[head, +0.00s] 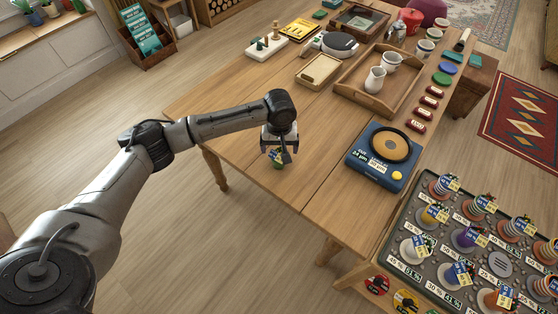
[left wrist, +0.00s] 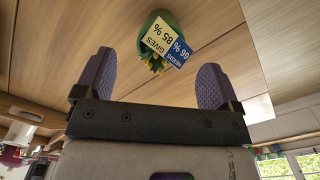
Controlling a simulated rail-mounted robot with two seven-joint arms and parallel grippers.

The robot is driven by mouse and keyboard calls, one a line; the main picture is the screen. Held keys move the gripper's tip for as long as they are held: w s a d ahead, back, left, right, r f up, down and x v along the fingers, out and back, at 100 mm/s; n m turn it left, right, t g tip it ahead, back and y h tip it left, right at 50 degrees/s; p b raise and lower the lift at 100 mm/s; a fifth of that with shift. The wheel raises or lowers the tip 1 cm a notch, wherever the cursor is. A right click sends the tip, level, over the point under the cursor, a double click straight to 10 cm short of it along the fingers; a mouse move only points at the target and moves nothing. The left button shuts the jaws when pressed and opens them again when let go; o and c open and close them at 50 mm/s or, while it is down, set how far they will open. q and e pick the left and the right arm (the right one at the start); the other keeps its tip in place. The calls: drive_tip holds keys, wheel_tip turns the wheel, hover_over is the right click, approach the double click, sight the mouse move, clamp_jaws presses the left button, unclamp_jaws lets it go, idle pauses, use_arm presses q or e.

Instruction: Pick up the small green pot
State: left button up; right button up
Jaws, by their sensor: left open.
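The small green pot (head: 277,164) stands on the wooden table near its left edge, just below my left gripper (head: 280,155) in the head view. The gripper hides part of it. In the left wrist view the green pot (left wrist: 150,24) shows beyond the fingertips, roughly between the two fingers, with green-yellow leaves and white and blue labels reading "gives 85 %" and "needs 66 %". My left gripper (left wrist: 153,68) is open with nothing between its fingers. Whether a finger touches the pot cannot be told. My right gripper is not in view.
A blue scale (head: 364,163) with a round gold plate stands to the right of the pot. A wooden tray (head: 349,89) with white jugs sits farther back. A dark tray (head: 398,225) of several labelled pots is at lower right. The table around the pot is clear.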

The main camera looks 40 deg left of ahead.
sight(279, 156)
use_arm(q)
drive_tip(key=shift+s+f+b, duration=0.1)
drive_tip(key=shift+f+b, duration=0.3)
drive_tip(key=shift+f, duration=2.5)
drive_tip(key=c, duration=1)
drive_tip(key=shift+c, duration=0.6)
drive_tip(key=shift+r, duration=0.15)
